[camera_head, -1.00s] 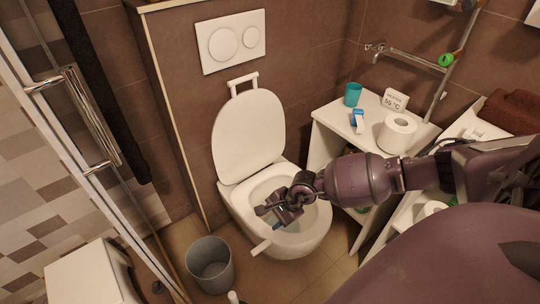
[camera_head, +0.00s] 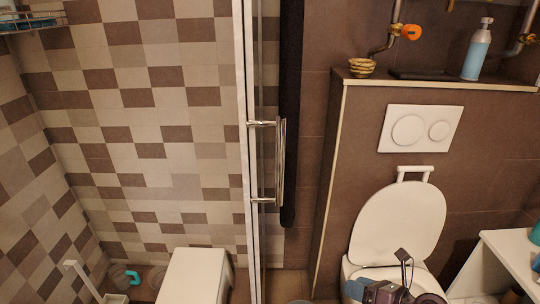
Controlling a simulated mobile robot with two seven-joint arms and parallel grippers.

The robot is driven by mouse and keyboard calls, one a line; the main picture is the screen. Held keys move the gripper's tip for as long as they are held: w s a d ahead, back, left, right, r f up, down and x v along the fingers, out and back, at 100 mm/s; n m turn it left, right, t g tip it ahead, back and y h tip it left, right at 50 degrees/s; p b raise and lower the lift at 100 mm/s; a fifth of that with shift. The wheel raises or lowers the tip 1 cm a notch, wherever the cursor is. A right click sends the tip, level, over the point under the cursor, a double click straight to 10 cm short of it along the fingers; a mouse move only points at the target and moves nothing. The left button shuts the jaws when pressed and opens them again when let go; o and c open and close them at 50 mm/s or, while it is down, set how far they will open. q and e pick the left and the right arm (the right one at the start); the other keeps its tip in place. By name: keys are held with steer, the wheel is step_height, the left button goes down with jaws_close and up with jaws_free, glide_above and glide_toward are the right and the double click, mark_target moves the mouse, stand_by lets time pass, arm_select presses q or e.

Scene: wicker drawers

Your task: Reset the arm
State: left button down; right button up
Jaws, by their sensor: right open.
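My right gripper (camera_head: 385,288) shows at the bottom edge, in front of the toilet bowl. It is dark purple-grey, and its jaws are open. The frame edge cuts off much of it and all of the arm behind it. A small blue patch lies beside it on the left; I cannot tell what it is. The white toilet (camera_head: 398,222) has its lid up, and its bowl is partly hidden by my gripper. My left gripper is not in view.
A glass shower door with a metal handle (camera_head: 281,163) stands left of the toilet. A white stool (camera_head: 197,275) is in the tiled shower. A white shelf unit (camera_head: 510,255) stands at right. A ledge above holds a blue bottle (camera_head: 477,50) and a small bowl (camera_head: 362,68).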

steer(key=s+r+m+t+h+p, duration=0.1)
steer(key=s+r+m+t+h, duration=0.15)
steer(key=m, duration=0.85)
steer(key=s+r+m+t+h+p, duration=0.2)
steer(key=s+m+t, duration=0.1)
steer(key=m, duration=0.9)
arm_select(q)
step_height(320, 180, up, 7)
steer(key=p, duration=0.4)
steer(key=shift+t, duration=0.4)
arm_select(e)
steer(key=s+d+f+m+g+h, duration=0.2)
steer(key=s+d+m, duration=0.1)
steer(key=s+m, duration=0.4)
steer(key=s+d+f+m+g+h, duration=0.2)
steer(key=s+m, duration=0.5)
steer(key=s, duration=0.7)
steer(key=shift+s+d+f+h, duration=0.25)
steer(key=shift+d+f+h, duration=0.15)
steer(key=shift+h, duration=0.35)
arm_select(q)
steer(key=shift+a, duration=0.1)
